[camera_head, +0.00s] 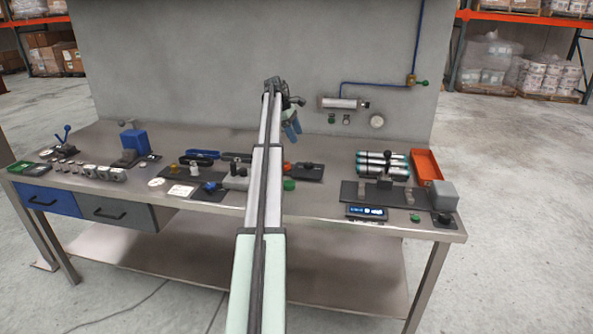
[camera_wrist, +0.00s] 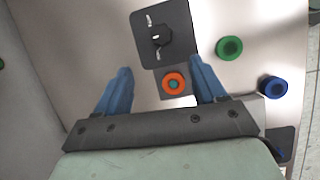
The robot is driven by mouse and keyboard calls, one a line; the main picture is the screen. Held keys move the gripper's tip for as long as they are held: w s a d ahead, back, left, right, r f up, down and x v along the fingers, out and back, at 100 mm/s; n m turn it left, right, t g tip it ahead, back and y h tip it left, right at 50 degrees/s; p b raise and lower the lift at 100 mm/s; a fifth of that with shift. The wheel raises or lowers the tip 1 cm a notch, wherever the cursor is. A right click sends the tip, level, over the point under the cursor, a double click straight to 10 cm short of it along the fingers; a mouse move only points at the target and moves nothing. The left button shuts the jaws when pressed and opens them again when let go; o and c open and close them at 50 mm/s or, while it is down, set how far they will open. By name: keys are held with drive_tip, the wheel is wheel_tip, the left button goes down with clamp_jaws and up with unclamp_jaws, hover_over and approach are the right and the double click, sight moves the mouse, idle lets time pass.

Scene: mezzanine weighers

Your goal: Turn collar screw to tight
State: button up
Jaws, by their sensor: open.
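A black plate (camera_wrist: 180,18) with a dark knob (camera_wrist: 161,37) and light curved marks lies ahead of my fingers in the wrist view. It looks like the collar screw, but I cannot read the marks or the setting. A dark plate (camera_head: 312,178) in the head view, right of my arm, may be the same one. My gripper (camera_wrist: 160,66) is open and empty, its two blue fingers spread wide apart. In the head view my gripper (camera_head: 293,134) hangs above the back of the bench, clear of the parts. The knob is not between the fingers.
An orange ring (camera_wrist: 173,83) with a teal centre shows between the fingers in the wrist view. A green ring (camera_wrist: 229,47) and a blue ring (camera_wrist: 273,86) lie to the right. The bench also holds a grey weigher block (camera_head: 443,195) and an orange tray (camera_head: 426,165).

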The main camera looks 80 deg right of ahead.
drive_tip(key=d+m, duration=0.1)
drive_tip(key=m, duration=0.5)
drive_tip(key=m+t+h, duration=0.3)
drive_tip(key=m+h, duration=0.1)
drive_tip(key=m, duration=1)
approach(285, 163)
drive_tip(key=shift+y, duration=0.3)
drive_tip(key=x, duration=0.8)
drive_tip(key=shift+d, duration=0.2)
wheel_tip(285, 163, up, 10)
drive_tip(key=s+a+f, duration=0.1)
drive_tip(key=s+a, duration=0.3)
drive_tip(key=a, duration=0.5)
drive_tip(key=s+a+f, duration=0.1)
drive_tip(key=s+a, duration=0.4)
drive_tip(key=a, duration=0.5)
drive_tip(key=shift+s+a, duration=0.25)
drive_tip(key=shift+a, duration=0.05)
